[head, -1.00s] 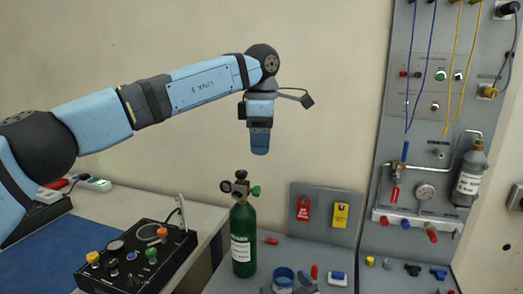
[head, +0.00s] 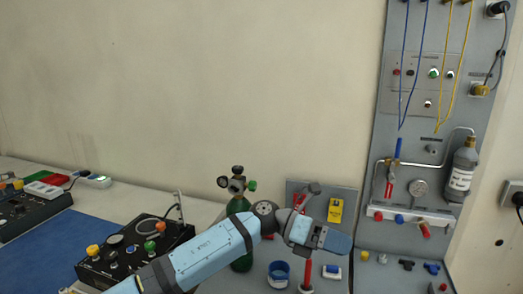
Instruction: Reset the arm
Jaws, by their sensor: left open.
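My left arm comes in from the bottom and reaches up and to the right across the trainer table. My left gripper (head: 338,244) points to the right, in front of the small panel with the tags. It is open and I see nothing held in it. The arm covers part of the green oxygen cylinder (head: 241,262), whose gauge and valve (head: 236,182) show above the arm. My right gripper is out of view.
A blue cup (head: 278,273), a red-topped piece (head: 307,276) and a white-and-blue block (head: 331,271) are below the gripper. A yellow tag (head: 336,210) hangs behind it. A tall grey panel (head: 373,150) with hoses stands right. A black control box (head: 121,257) is left.

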